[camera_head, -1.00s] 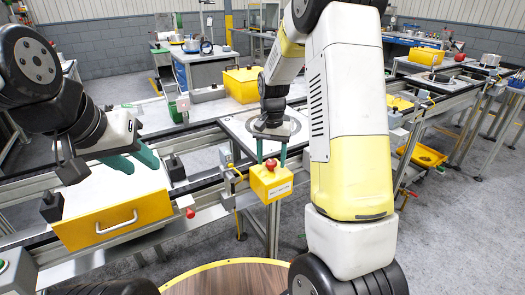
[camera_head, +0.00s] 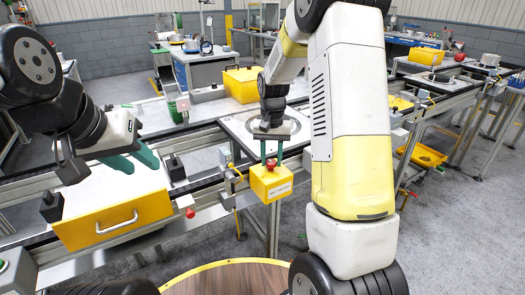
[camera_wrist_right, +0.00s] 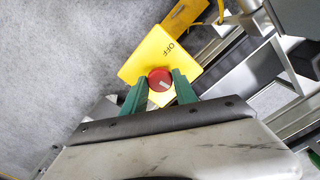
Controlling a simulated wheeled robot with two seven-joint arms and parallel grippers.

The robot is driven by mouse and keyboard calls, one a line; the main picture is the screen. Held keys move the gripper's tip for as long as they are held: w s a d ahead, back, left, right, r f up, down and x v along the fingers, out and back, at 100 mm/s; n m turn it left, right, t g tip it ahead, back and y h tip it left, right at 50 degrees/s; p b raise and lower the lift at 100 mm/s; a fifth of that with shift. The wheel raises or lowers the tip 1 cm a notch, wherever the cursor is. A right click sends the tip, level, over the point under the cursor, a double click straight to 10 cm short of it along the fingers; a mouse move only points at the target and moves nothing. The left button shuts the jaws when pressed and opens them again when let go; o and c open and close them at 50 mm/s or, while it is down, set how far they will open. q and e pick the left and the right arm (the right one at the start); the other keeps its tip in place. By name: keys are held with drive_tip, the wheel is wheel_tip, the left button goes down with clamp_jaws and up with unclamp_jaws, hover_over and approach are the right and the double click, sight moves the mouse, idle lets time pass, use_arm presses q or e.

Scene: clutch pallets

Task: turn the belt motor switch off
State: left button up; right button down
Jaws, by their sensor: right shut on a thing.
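The belt motor switch is a yellow box (camera_head: 271,186) with a red knob (camera_head: 271,163) on top, at the front of the conveyor frame in the head view. In the right wrist view the red knob (camera_wrist_right: 160,80) has a pale mark, and "OFF" is printed on the yellow box (camera_wrist_right: 143,62) beyond it. My right gripper (camera_wrist_right: 161,77) has its green fingers on both sides of the knob, shut on it. In the head view, my right gripper (camera_head: 271,152) comes down from above onto the knob. My left gripper (camera_head: 138,162) is open and empty above the pale drawer unit.
A yellow drawer front with a handle (camera_head: 115,229) is at the left below my left gripper. A small red button (camera_head: 190,213) sticks out beside it. A round wooden table top (camera_head: 230,280) is at the bottom.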

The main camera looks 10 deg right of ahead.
drive_tip(key=n, duration=0.4)
drive_tip(key=shift+n, duration=0.3)
drive_tip(key=n, duration=0.3)
drive_tip(key=shift+n, duration=0.3)
drive_tip(key=n, duration=0.4)
drive_tip(key=shift+n, duration=1.8)
drive_tip(key=c, duration=1)
unclamp_jaws()
drive_tip(key=shift+o, duration=0.2)
